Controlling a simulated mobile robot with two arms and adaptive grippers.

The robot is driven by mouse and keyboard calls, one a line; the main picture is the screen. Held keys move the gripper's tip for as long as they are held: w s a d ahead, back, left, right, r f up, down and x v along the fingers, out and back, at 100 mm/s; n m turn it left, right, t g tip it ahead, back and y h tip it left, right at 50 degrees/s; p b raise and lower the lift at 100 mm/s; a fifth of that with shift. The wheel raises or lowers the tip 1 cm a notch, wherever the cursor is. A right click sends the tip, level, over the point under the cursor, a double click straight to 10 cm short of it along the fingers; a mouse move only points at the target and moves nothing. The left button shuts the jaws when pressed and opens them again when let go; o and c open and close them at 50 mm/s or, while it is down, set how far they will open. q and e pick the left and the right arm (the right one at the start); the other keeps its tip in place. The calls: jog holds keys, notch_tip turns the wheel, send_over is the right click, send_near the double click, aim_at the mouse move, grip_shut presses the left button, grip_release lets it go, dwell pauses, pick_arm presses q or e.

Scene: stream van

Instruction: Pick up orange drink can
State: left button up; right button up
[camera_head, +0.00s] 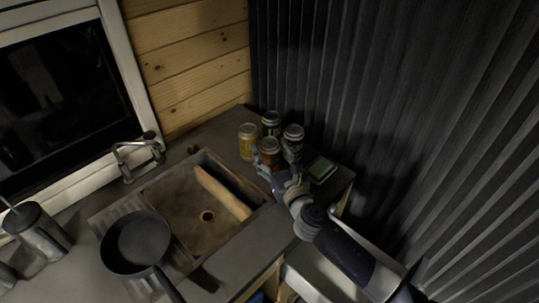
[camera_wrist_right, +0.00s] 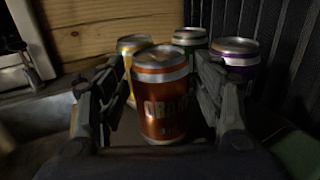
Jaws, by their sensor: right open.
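The orange drink can (camera_head: 269,150) stands upright on the counter in the corner, at the front of a small group of cans. In the right wrist view the orange can (camera_wrist_right: 161,100) stands between the two fingers of my right gripper (camera_wrist_right: 163,105). The fingers are open, one on each side of the can; I cannot tell whether either touches it. In the head view my right gripper (camera_head: 268,170) is at the can's near side, and the can's lower part is hidden. My left gripper is not in view.
A yellow can (camera_head: 248,141), a green can (camera_head: 271,123) and a purple can (camera_head: 292,139) stand close behind and beside it. A green-topped item (camera_head: 321,170) lies to the right. A corrugated wall rises behind.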

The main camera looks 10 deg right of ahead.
jog(key=shift+w+a, duration=0.15)
jog(key=shift+w, duration=1)
jog(key=shift+s, duration=0.1)
jog(key=c, duration=1.1)
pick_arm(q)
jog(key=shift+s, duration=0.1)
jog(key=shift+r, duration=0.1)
